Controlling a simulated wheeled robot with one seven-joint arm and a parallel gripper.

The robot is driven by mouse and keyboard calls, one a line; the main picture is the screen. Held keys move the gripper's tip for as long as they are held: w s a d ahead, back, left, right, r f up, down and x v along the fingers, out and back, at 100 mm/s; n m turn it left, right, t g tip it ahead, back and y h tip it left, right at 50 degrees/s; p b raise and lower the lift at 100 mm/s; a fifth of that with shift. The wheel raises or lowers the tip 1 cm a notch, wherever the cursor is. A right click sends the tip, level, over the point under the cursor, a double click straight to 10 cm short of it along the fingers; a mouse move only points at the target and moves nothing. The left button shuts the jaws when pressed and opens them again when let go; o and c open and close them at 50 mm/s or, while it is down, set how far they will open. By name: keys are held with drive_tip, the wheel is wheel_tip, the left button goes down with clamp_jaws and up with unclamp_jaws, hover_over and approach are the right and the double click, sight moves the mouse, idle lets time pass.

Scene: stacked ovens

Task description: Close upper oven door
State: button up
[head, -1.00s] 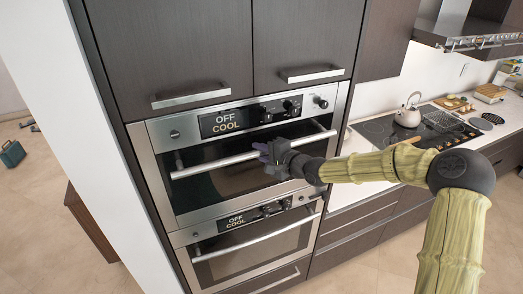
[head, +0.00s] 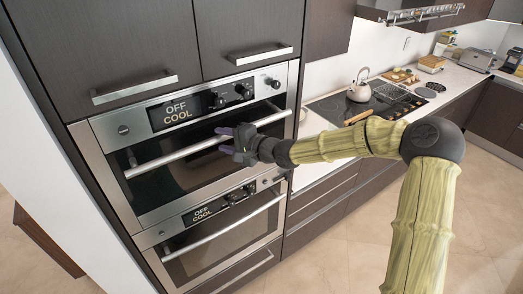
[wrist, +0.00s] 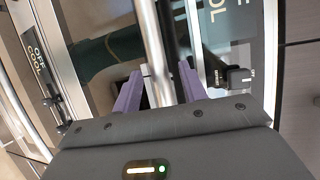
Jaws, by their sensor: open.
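The upper oven (head: 190,160) is in the cabinet column at left in the head view, its display reading OFF COOL. Its door has a long silver handle (head: 165,159), and a dark strip shows between the handle and the control panel. The door looks near shut, but I cannot tell whether it is fully closed. My gripper (head: 224,140) is at the handle, right of its middle. In the wrist view the handle bar (wrist: 154,50) runs between the two purple fingers of my gripper (wrist: 160,85), which are apart. Whether a finger touches the bar is unclear.
The lower oven (head: 222,235) sits directly below, its door looking shut. Cabinet doors with silver handles (head: 135,86) are above. To the right is a white counter with a black cooktop (head: 335,108) and a kettle (head: 358,88). Open floor (head: 340,260) lies in front.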

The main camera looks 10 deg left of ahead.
drive_tip(key=b+v, duration=0.2)
drive_tip(key=v, duration=1.2)
drive_tip(key=shift+d+b, duration=0.2)
drive_tip(key=shift+b, duration=0.1)
drive_tip(key=shift+f, duration=0.1)
drive_tip(key=s+d+f+n+g+h+b, duration=0.1)
drive_tip(key=s+d+f+h+b, duration=0.15)
drive_tip(key=f, duration=0.55)
drive_tip(key=s+d+f+n+g+h+b, duration=0.1)
drive_tip(key=s+f+n+h, duration=0.15)
drive_tip(key=f, duration=0.55)
drive_tip(key=s+d+f+n+g+h+b, duration=0.1)
drive_tip(key=s+f+h+b, duration=0.15)
drive_tip(key=f, duration=0.45)
drive_tip(key=s+d+f+n+g+h+b, duration=0.1)
drive_tip(key=s+d+f+h+b, duration=0.2)
drive_tip(key=s+d+h+b, duration=0.3)
drive_tip(key=s+d+b, duration=0.1)
drive_tip(key=s+d, duration=0.4)
drive_tip(key=d, duration=0.5)
drive_tip(key=shift+s+f+n, duration=0.2)
drive_tip(key=shift+n, duration=0.15)
